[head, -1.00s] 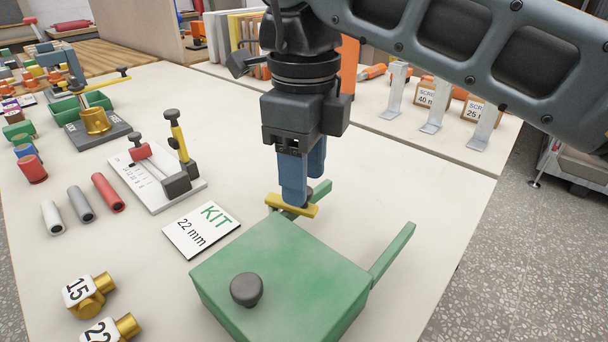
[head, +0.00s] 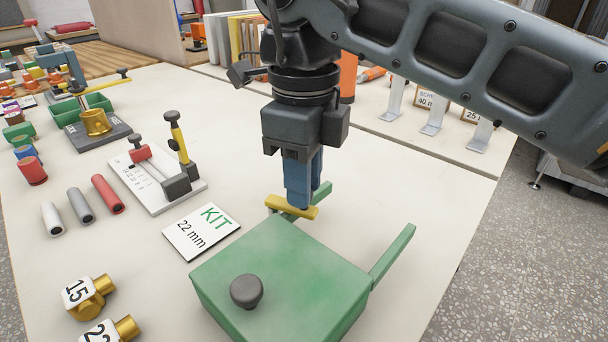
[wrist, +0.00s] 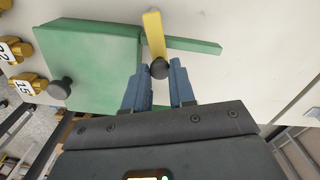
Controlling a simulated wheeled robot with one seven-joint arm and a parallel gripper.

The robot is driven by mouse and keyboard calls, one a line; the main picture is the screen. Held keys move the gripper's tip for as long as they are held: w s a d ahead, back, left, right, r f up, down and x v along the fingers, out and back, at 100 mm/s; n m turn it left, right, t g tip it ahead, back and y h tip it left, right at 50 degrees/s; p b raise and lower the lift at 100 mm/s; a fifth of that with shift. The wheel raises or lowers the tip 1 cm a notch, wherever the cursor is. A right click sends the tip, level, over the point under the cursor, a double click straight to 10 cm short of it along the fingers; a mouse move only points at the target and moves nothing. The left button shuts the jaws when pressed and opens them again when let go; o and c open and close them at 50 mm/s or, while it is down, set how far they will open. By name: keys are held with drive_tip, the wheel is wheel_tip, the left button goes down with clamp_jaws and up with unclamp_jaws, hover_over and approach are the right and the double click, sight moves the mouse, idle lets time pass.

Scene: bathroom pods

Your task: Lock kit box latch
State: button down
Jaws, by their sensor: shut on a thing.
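The green kit box (head: 285,275) sits on the pale table with its lid down and a dark round knob on top; the wrist view also shows the box (wrist: 95,65). The fingers hide most of the knob in the head view.
A second green arm (head: 393,255) sticks out from the box's right side. A white KIT 22 mm card (head: 201,231) lies to the left, with a measuring stand (head: 155,180) beyond it. Brass fittings (head: 95,290) stand at front left. The table right of the box is clear.

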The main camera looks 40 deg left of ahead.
drive_tip(key=shift+s+m, duration=0.4)
drive_tip(key=shift+m, duration=0.6)
drive_tip(key=shift+s+m, duration=0.35)
drive_tip(key=shift+m, duration=0.65)
drive_tip(key=c, duration=0.9)
unclamp_jaws()
drive_tip(key=shift+c, duration=0.2)
wheel_tip(320, 180, up, 8)
drive_tip(key=shift+p, duration=0.4)
drive_tip(key=shift+f, duration=0.1)
